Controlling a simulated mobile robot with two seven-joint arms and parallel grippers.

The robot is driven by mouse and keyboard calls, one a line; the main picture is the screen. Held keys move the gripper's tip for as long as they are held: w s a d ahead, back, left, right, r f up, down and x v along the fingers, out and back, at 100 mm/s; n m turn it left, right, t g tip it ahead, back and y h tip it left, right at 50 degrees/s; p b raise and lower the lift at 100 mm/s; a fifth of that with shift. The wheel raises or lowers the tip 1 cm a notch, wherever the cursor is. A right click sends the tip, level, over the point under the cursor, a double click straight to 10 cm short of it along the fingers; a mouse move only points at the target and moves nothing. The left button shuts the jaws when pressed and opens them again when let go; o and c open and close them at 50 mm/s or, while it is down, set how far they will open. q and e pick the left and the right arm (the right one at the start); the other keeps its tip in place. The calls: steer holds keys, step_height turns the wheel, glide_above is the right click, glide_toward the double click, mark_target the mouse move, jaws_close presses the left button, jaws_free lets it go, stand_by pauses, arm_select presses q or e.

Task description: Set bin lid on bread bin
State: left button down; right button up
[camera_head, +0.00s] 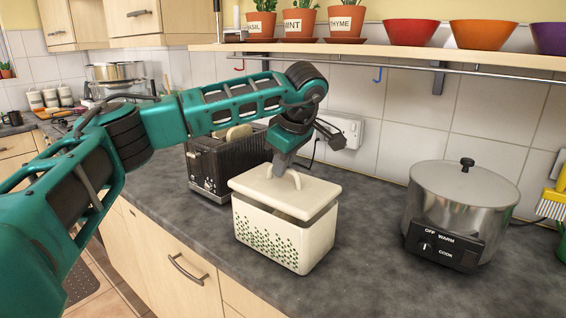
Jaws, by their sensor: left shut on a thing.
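The cream bread bin (312,250), with green leaf marks on its front, stands upright on the dark counter. The cream bin lid (310,197) is above its opening, slightly askew. A dark gap shows between the lid's front edge and the bin's rim, so the lid looks a little raised there. Whether it touches the rim at the back is hidden. My left gripper (284,170) comes down from above and is shut on the lid's handle. My right gripper is not in view.
A black toaster (207,168) with bread stands close behind and left of the bin. A steel slow cooker (455,205) stands to the right. The counter (365,255) between bin and cooker is clear. A shelf (400,50) with pots and bowls runs above.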

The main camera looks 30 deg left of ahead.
arm_select(q)
steer(key=shift+p, duration=0.65)
stand_by(0.7)
steer(key=shift+f+b, duration=0.45)
steer(key=shift+f, duration=0.5)
steer(key=c, duration=1.1)
jaws_free()
steer(key=v, duration=1.3)
